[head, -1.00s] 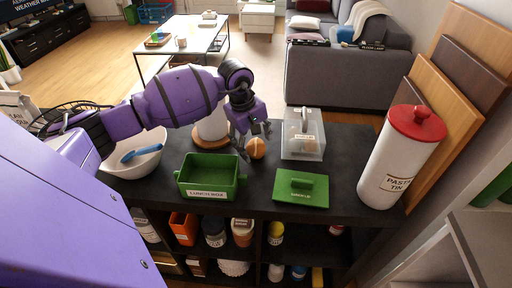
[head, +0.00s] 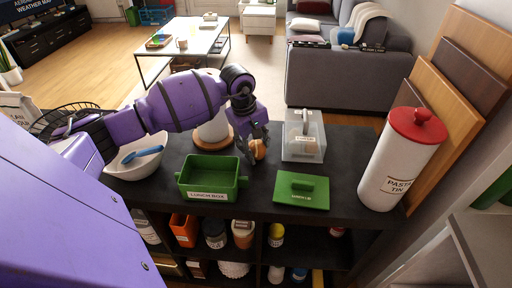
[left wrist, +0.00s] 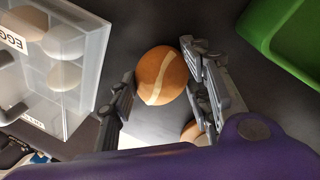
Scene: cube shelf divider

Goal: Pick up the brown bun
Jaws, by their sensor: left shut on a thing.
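The brown bun (head: 260,150), round with a pale stripe, is in my left gripper (head: 254,145) over the dark shelf top. In the left wrist view, the bun (left wrist: 160,76) sits between the fingertips of the left gripper (left wrist: 160,85), which is shut on it. Part of another tan rounded thing (left wrist: 193,130) shows behind the right-hand finger there. From the head, the fingers hide part of the bun, and its clearance above the top is hard to tell. My right gripper is not in view.
The open green lunch box (head: 212,179) is left of the bun, its green lid (head: 301,191) to the right. A clear egg box (head: 304,137) stands behind right. A white bowl (head: 135,160) and red-lidded pasta tin (head: 399,165) stand at the sides.

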